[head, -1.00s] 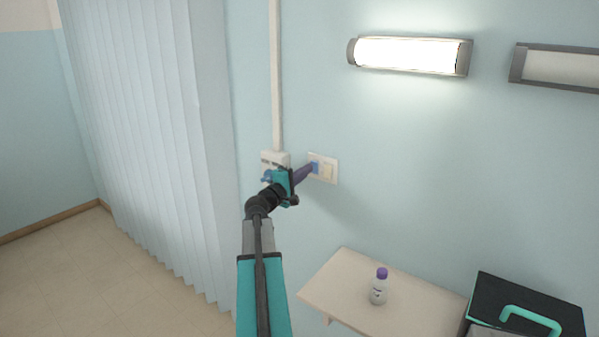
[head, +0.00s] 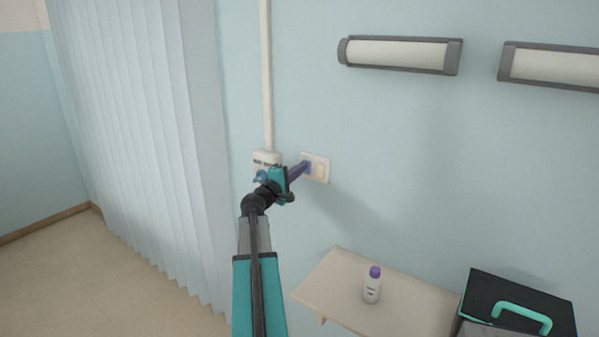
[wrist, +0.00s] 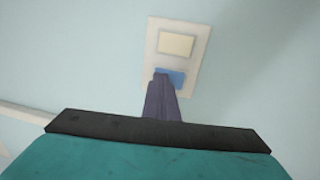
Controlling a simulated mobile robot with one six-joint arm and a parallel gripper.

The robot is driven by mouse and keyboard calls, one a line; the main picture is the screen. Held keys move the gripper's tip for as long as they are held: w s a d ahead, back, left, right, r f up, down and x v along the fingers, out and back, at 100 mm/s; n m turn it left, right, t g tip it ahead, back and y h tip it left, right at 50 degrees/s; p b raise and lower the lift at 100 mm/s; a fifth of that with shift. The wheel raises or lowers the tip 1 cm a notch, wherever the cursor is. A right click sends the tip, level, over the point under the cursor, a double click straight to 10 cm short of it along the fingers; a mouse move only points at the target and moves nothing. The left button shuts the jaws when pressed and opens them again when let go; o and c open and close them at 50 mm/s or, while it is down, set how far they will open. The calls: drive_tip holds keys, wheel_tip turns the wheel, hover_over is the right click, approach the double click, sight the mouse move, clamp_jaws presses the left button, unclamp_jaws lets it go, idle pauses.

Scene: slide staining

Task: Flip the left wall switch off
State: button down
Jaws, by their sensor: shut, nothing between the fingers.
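The double wall switch plate (head: 326,171) is cream and sits on the pale blue wall. It also shows in the wrist view (wrist: 201,48). Its left rocker is blue (wrist: 170,77), and its right rocker is cream (wrist: 176,44). My gripper (head: 303,168) is shut and empty, with its purple fingertips at the blue left rocker. In the wrist view the fingertips (wrist: 161,80) overlap the lower part of the blue rocker; I cannot tell whether they touch it. Both wall lamps are dark: the left one (head: 399,54) and the right one (head: 552,66).
A cream socket box (head: 266,158) with a vertical conduit (head: 266,75) is just left of the switch. A black case (head: 520,300) is at lower right. A curtain (head: 140,130) hangs at left.

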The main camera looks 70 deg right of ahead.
drive_tip(key=shift+a, duration=0.15)
drive_tip(key=w+a+r+b, duration=0.1)
drive_tip(key=a+b, duration=0.1)
drive_tip(key=a, duration=0.4)
drive_tip(key=w+a+b, duration=0.2)
drive_tip(key=a+b, duration=0.1)
drive_tip(key=a, duration=0.4)
drive_tip(key=shift+w+r, duration=0.3)
drive_tip(key=shift+r, duration=0.1)
drive_tip(key=shift+a, duration=0.1)
